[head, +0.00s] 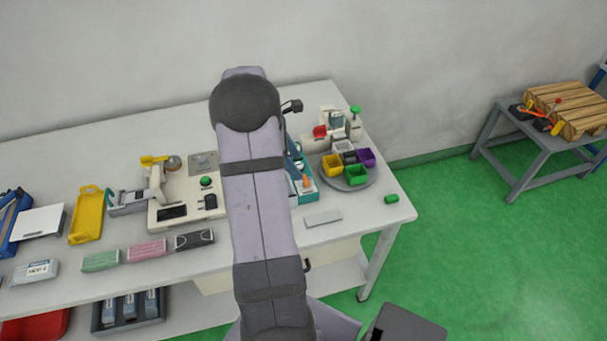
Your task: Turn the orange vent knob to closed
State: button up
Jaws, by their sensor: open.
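A small orange part (306,181) shows at the teal holder (308,194), just right of my arm. It may be the orange vent knob, but it is too small to tell its shape or which way it is turned. My arm link runs up the middle of the head view and covers the bench behind it. My gripper does not show; it seems hidden behind the link. I cannot see whether it touches anything.
A round grey tray (368,184) with several coloured bins stands right of the teal holder. A cream machine (187,212) stands left of my arm. The front right corner is clear.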

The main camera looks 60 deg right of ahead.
aim_at(306, 179)
jog(key=shift+s+d+f+n+p, duration=0.3)
jog(key=shift+s+f+n+p, duration=0.1)
jog(key=shift+f, duration=0.75)
jog(key=shift+s+d+f+n+p, duration=0.3)
jog(key=shift+f+n+p, duration=0.1)
jog(key=shift+f, duration=0.7)
jog(key=shift+s+d+f+n+p, duration=0.25)
jog(key=shift+s+f+n+p, duration=0.15)
jog(key=shift+f, duration=0.75)
jog(key=shift+c, duration=0.3)
jog(key=c, duration=1)
